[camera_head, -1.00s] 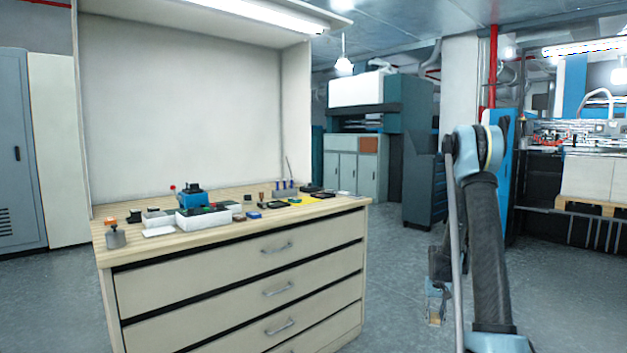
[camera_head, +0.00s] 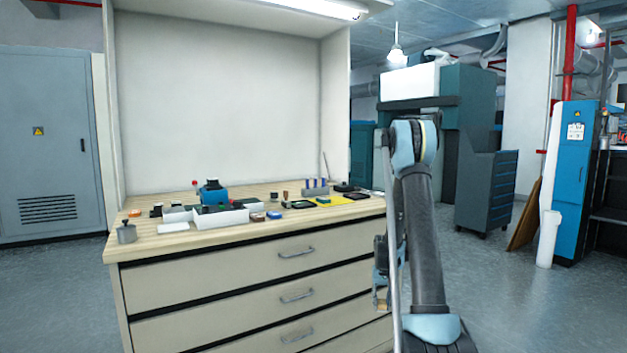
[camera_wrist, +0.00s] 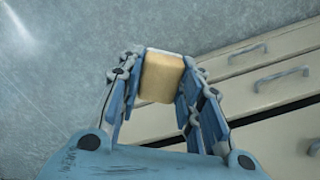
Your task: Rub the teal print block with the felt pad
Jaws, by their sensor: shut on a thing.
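My gripper (camera_wrist: 160,85) is shut on a tan block with a pale top edge, which looks like the felt pad (camera_wrist: 161,78). In the head view my gripper (camera_head: 381,292) hangs low beside the right front of the drawer cabinet, below its top, and the pad (camera_head: 382,303) shows small at its tip. I cannot pick out the teal print block for certain among the small items on the cabinet top.
The drawer cabinet (camera_head: 220,282) has a wooden top (camera_head: 150,246). On it are a blue device (camera_head: 212,193), a white tray (camera_head: 222,218), a grey weight (camera_head: 126,232), a yellow sheet (camera_head: 330,201) and several small blocks. Open floor (camera_head: 500,300) lies to the right.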

